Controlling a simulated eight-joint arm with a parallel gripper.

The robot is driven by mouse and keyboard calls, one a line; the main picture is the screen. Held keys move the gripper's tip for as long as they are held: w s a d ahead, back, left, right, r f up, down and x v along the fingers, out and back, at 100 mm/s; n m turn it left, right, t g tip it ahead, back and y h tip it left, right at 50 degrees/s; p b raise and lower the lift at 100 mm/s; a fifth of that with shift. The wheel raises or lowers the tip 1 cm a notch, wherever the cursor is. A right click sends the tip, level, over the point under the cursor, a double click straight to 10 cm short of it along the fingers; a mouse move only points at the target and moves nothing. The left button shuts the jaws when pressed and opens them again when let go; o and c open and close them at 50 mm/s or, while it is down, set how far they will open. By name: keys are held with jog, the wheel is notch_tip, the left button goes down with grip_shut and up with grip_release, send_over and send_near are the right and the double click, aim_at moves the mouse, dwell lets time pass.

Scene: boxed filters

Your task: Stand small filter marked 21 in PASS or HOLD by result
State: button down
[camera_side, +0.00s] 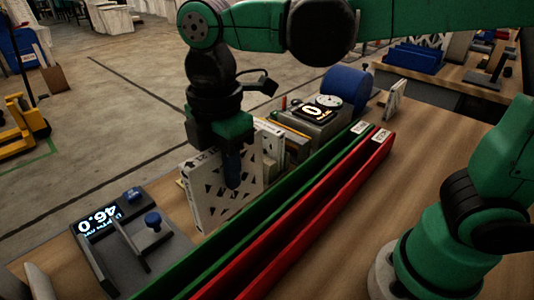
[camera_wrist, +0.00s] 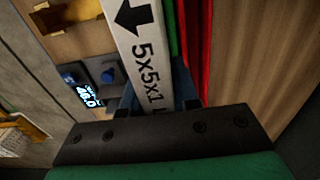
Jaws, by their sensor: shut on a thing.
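My gripper (camera_side: 232,165) is shut on a white filter (camera_side: 215,205) with dark triangular openings. It holds the filter upright beside the green trough (camera_side: 210,258), on its left. I cannot tell whether the lower edge touches the table. The red trough (camera_side: 255,275) runs alongside the green one. Their end labels, (camera_side: 360,127) and (camera_side: 381,135), are too small to read. Both troughs look empty where visible.
A grey device (camera_side: 137,235) with blue knobs and a display reading 46.0 sits front left. Behind my gripper stand another patterned filter (camera_side: 270,150) and a dial instrument (camera_side: 318,112). A blue drum (camera_side: 346,88) and a white panel (camera_side: 395,98) stand farther back.

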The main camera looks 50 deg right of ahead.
aim_at(257, 147)
notch_tip(257, 147, down, 11)
jog(key=shift+r, duration=0.15)
dwell(0.4)
jog(key=c, duration=0.7)
grip_release()
jog(key=shift+o, duration=0.2)
notch_tip(257, 147, up, 12)
jog(key=shift+f, duration=0.25)
jog(key=shift+d+r, duration=0.1)
jog(key=shift+r, duration=0.05)
jog(key=d+m+t, duration=0.1)
jog(key=d+m, duration=0.1)
jog(key=d+f+m+t, duration=0.1)
jog(key=d+m, duration=0.1)
jog(key=m, duration=0.1)
jog(key=d+m, duration=0.2)
jog(key=shift+w+f+t+y, duration=0.2)
jog(key=shift+f+t+y, duration=0.05)
jog(key=shift+t+y, duration=0.15)
jog(key=d+f+m+t, duration=0.3)
jog(key=d+m, duration=0.4)
jog(key=m, duration=0.4)
jog(key=shift+s+d+t+h, duration=0.15)
jog(key=shift+s+t+h, duration=0.25)
jog(key=shift+t, duration=0.3)
